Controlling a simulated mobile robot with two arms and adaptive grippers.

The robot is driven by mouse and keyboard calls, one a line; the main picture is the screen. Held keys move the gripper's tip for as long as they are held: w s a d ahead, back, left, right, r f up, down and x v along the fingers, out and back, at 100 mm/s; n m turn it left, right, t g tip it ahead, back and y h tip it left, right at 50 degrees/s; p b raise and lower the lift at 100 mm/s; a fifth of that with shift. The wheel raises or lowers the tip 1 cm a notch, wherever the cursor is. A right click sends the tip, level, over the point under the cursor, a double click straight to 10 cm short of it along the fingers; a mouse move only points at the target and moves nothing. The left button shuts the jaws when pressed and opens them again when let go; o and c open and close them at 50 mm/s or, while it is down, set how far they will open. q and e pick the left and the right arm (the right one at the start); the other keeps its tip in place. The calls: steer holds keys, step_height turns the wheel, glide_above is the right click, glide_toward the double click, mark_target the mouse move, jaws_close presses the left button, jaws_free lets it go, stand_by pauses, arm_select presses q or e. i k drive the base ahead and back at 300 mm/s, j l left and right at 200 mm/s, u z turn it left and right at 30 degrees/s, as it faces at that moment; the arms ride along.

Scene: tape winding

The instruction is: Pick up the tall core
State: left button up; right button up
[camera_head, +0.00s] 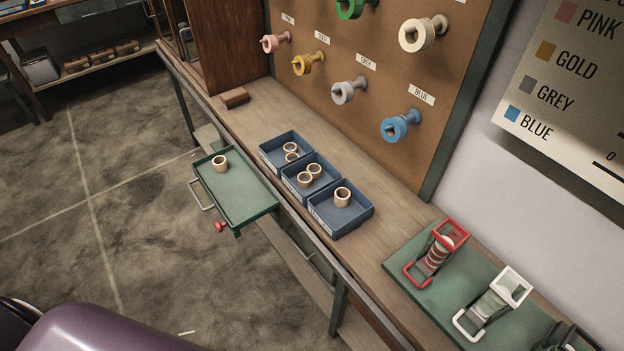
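Several tan ring-shaped cores are in view. One core (342,197) stands alone in the nearest blue tray (352,222) and looks the tallest. Two shorter cores (305,180) are in the middle blue tray (296,193), and two thin ones (291,150) are in the far blue tray (268,158). Another core (220,164) stands on the green pull-out board (240,190). Neither my left nor my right gripper is in view.
The wooden bench (375,255) has bare room around the trays. Coloured tape rolls, such as a blue one (396,129), hang on the pegboard (350,60) behind. A red-framed device (436,254) and a white-framed device (493,303) stand on a green mat (420,284) at right.

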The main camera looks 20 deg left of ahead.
mark_target(220, 165)
steer(key=z, duration=0.4)
steer(key=j+z, duration=0.4)
steer(key=j, duration=0.15)
steer(key=k+j+z, duration=0.1)
steer(key=j+z, duration=0.3)
steer(key=j, duration=0.15)
steer(key=k+j+z, duration=0.15)
steer(key=j+z, duration=0.25)
steer(key=j, duration=0.15)
